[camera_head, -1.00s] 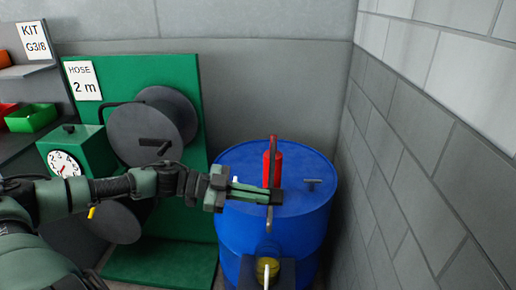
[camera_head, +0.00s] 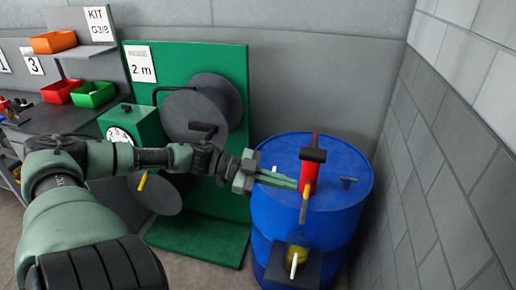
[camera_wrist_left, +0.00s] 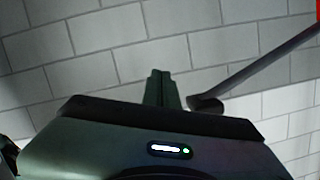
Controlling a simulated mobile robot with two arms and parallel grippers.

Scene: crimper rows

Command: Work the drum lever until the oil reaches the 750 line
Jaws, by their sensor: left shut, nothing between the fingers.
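The blue drum (camera_head: 345,215) stands at the right, with a red pump (camera_head: 309,178) upright on its lid. A black part (camera_head: 313,155) shows in front of the pump's upper end. A pale spout hangs down the drum's front, above a container with yellow in it (camera_head: 298,258) on a dark stand. The oil level and 750 line cannot be read. My left gripper (camera_head: 294,184) is shut and empty, beside the pump in the picture; contact cannot be told. In the left wrist view its fingers (camera_wrist_left: 161,88) are together, beside a dark bar (camera_wrist_left: 250,73) with a rounded end. My right gripper is out of view.
A green hose-reel panel (camera_head: 230,100) with a dial box (camera_head: 130,124) stands left of the drum. Shelves with orange, red and green bins (camera_head: 93,95) are farther left. A block wall (camera_head: 455,130) closes off the right side.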

